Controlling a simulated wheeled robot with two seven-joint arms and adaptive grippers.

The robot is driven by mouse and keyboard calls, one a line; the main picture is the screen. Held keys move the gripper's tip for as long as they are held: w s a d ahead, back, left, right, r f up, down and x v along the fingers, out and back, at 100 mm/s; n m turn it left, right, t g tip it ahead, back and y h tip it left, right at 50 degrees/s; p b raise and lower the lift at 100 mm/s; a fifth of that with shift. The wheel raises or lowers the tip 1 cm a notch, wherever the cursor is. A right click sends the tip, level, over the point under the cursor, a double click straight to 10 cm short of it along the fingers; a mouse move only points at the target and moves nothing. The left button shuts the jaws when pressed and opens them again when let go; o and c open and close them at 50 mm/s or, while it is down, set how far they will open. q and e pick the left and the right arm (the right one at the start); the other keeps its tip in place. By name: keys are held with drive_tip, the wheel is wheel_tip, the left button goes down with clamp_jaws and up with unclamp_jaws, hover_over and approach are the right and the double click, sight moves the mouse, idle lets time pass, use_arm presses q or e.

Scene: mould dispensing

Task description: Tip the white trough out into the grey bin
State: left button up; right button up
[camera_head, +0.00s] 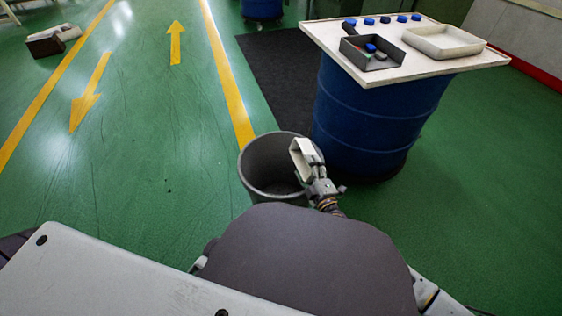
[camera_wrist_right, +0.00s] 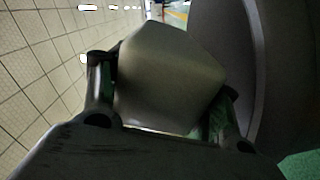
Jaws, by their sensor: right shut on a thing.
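The white trough (camera_head: 302,152) is held over the right rim of the round grey bin (camera_head: 254,188) in the head view. It is steeply tilted, with its hollow side toward the left. My right gripper (camera_head: 317,179) is shut on the trough. In the wrist view, the trough (camera_wrist_right: 168,80) sits between the fingers of my right gripper (camera_wrist_right: 165,95), and the bin's dark curved wall (camera_wrist_right: 285,75) fills the right. The bin stands on the floor. I see nothing in the visible part of its inside; the lower right is hidden. My left gripper is not in view.
A blue barrel (camera_head: 355,120) stands close behind the bin, with a white board (camera_head: 470,65) on top. On the board are a dark tray (camera_head: 385,63) with small coloured pieces, a cream tray (camera_head: 443,52) and several blue pieces.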

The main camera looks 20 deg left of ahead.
drive_tip(key=shift+w+f+m, duration=0.1)
drive_tip(key=shift+m, duration=0.4)
drive_tip(key=shift+w+d+r+m, duration=0.15)
drive_tip(key=shift+r+m, duration=0.35)
drive_tip(key=shift+m, duration=0.5)
drive_tip(key=shift+d+f+m, duration=0.1)
drive_tip(key=shift+f+m, duration=0.05)
drive_tip(key=shift+m, duration=0.15)
drive_tip(key=shift+f+m, duration=0.1)
drive_tip(key=shift+m, duration=0.2)
drive_tip(key=shift+w+d+f+m, duration=0.1)
drive_tip(key=shift+d+f+m, duration=0.05)
drive_tip(key=shift+m, duration=0.45)
drive_tip(key=shift+w+d+f+m, duration=0.1)
drive_tip(key=shift+d+f+m, duration=0.05)
drive_tip(key=shift+m, duration=0.25)
